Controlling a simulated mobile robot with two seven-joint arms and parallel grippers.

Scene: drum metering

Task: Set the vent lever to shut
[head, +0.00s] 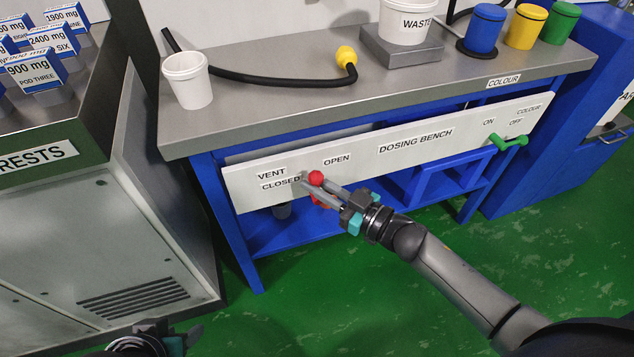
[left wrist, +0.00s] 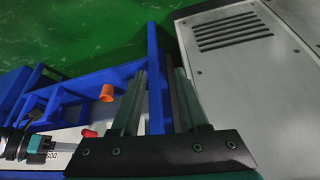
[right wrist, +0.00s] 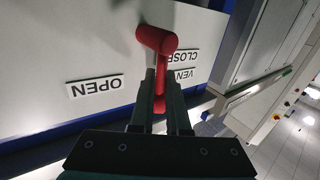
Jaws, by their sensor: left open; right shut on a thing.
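The red vent lever (head: 316,178) is on the white front panel of the dosing bench, near the CLOSED label (head: 280,184) and below and left of the OPEN label (head: 337,160). In the right wrist view the lever (right wrist: 156,42) shows a thick round end and a thinner bar running between the fingers. My right gripper (head: 312,191) is shut on the bar; its fingers hide part of the lever. In that upside-down view the lever lies between OPEN (right wrist: 97,86) and CLOSED (right wrist: 181,57). My left gripper (left wrist: 160,75) is open and empty, low at the head view's bottom left.
A green colour lever (head: 510,141) is at the panel's right end. The bench top (head: 290,100) holds a white cup (head: 187,80), a black hose with a yellow end (head: 346,56) and a waste tub (head: 408,22). A grey cabinet (head: 100,240) stands left. Green floor is clear.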

